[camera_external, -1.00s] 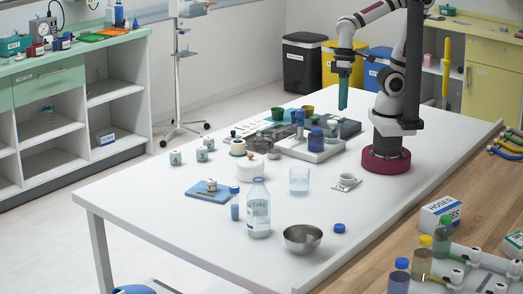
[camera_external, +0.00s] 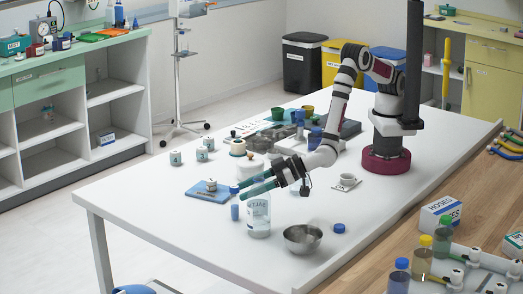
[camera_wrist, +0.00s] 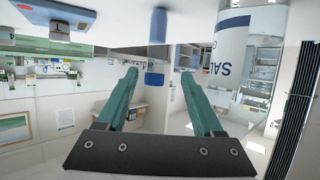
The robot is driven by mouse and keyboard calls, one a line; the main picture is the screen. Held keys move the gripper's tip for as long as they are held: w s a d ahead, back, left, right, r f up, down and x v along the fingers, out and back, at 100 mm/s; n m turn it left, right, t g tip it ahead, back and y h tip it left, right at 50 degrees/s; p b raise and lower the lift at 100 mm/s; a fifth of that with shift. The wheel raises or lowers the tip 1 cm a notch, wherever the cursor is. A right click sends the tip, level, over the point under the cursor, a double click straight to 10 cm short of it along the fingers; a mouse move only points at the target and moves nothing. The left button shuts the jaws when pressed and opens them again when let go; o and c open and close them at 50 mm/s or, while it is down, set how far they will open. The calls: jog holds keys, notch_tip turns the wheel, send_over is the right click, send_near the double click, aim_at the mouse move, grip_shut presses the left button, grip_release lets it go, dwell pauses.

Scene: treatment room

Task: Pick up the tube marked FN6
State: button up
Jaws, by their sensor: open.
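A slim tube with blue contents and a blue cap stands upright on the white table, left of the clear bottle. Its lower body (camera_external: 235,213) shows below my fingers; no FN6 marking is legible. In the upside-down wrist view, its blue cap (camera_wrist: 155,79) appears between my fingertips, with the dark blue lower part (camera_wrist: 157,25) against the table. My gripper (camera_external: 240,191) is open and nearly level, its teal fingers reaching left at cap height. In the wrist view the gripper (camera_wrist: 160,80) holds nothing. I cannot tell whether the cap is between the fingers or just beyond them.
The labelled clear bottle (camera_external: 258,218) stands close beside the tube, below my fingers. A metal bowl (camera_external: 302,238) and a blue cap (camera_external: 339,228) are to the right. Other tubes (camera_external: 397,277) stand on the wooden counter.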

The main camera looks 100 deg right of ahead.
aim_at(233, 192)
jog(key=x, duration=0.7)
jog(key=shift+d+r, duration=0.25)
jog(key=shift+d, duration=0.1)
grip_shut()
